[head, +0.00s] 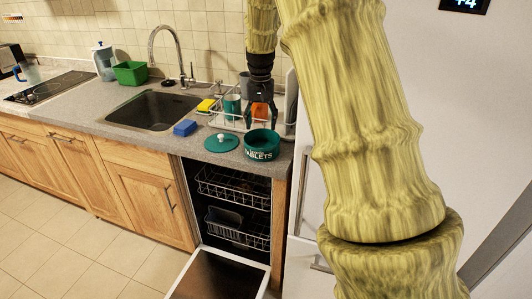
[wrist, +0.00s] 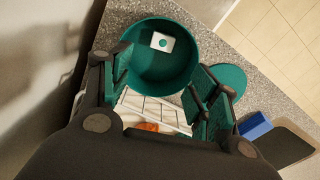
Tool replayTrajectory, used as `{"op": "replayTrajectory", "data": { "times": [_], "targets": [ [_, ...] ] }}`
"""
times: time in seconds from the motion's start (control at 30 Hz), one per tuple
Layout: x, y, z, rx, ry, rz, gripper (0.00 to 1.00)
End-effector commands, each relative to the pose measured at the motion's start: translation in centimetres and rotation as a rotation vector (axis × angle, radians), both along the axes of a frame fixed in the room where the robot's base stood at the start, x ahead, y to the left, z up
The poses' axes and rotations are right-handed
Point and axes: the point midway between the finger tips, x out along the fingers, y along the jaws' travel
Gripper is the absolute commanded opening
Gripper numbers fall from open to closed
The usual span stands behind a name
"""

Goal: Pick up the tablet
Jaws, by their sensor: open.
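The tablet (wrist: 162,42) is a small white square with a green round mark. It lies inside a round, open teal tub (wrist: 178,74), near the far wall in the wrist view. In the head view the tub (head: 262,147) stands near the counter's front edge and reads "TABLETS"; the tablet is hidden there. My gripper (head: 261,116) points down just behind the tub in the head view. In the wrist view my gripper (wrist: 166,74) is open and empty, its two fingers apart with the tub between and beyond them. The tablet is clear of both fingers.
A teal lid (head: 221,143) with a white knob lies left of the tub. A blue sponge (head: 185,127) is near the sink (head: 152,110). A white dish rack (head: 226,119) with a mug and an orange item stands behind. Below, the dishwasher (head: 222,280) is open.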

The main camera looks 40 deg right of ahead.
Motion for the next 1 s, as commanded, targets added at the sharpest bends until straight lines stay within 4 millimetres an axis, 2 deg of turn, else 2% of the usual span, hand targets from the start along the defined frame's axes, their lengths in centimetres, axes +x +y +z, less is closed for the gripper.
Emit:
{"op": "replayTrajectory", "data": {
  "times": [0.3, 0.57, 0.8, 1.0],
  "targets": [
    [-0.1, 0.1, -4.2, 0.002, 0.003, 0.001, 0.61],
    [-0.1, 0.2, -6.2, 0.002, 0.004, 0.000, 0.61],
    [-0.3, 0.3, -9.2, 0.002, 0.004, 0.000, 0.61],
    [-0.2, 0.3, -10.1, 0.000, 0.001, 0.000, 0.61]
  ]
}}
